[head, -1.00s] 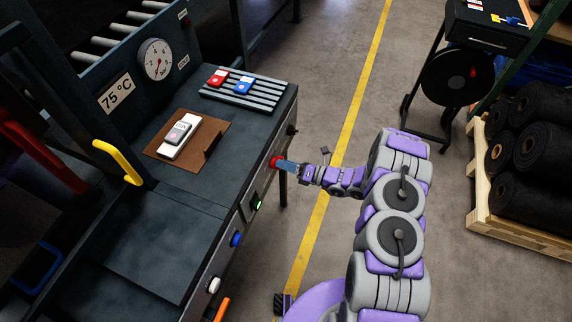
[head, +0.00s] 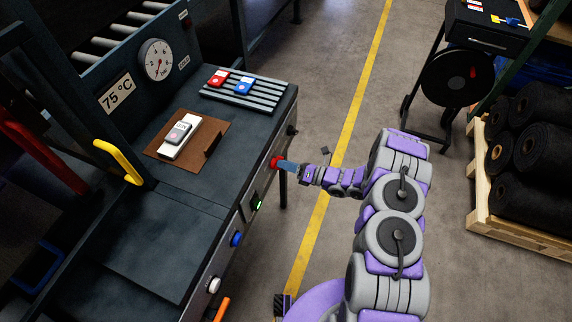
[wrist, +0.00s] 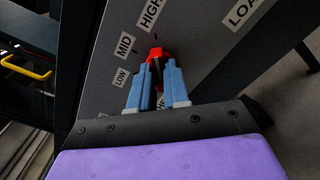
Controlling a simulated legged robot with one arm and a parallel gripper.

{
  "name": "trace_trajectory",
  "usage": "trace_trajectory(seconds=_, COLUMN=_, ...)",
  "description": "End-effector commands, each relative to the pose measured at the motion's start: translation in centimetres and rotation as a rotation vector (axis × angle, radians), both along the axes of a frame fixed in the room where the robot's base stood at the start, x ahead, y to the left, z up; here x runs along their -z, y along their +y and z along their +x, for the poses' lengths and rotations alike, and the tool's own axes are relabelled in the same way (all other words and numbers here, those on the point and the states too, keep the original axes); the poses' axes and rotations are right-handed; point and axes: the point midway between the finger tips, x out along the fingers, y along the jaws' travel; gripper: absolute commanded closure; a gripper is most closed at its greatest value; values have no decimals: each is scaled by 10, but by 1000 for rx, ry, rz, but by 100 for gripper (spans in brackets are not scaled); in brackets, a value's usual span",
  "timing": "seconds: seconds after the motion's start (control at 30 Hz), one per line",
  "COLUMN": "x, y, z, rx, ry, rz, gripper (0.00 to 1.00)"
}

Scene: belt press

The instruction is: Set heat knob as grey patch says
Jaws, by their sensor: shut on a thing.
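The red heat knob (head: 276,162) sits on the front face of the press; it also shows in the wrist view (wrist: 157,54). My gripper (head: 283,164) has its blue fingers closed around it, and in the wrist view the fingers (wrist: 157,72) cover its lower part. Labels LOW (wrist: 121,77), MID (wrist: 125,45) and HIGH (wrist: 150,14) run around the knob's left and upper side. Which label the knob points at I cannot tell. A small grey patch (head: 179,132) lies on a white strip (head: 172,149) on a brown board (head: 218,127); any writing on it is too small to read.
A red and a blue block (head: 244,86) lie on a slatted rack (head: 262,100). Green, blue (head: 237,239) and white controls line the front.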

Motion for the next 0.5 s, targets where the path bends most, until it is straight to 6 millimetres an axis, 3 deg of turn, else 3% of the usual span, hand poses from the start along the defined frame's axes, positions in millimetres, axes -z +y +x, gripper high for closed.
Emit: trace_trajectory(seconds=0.5, x=3, y=0, z=-1, rx=4, ry=-321, rz=-121, gripper=100)
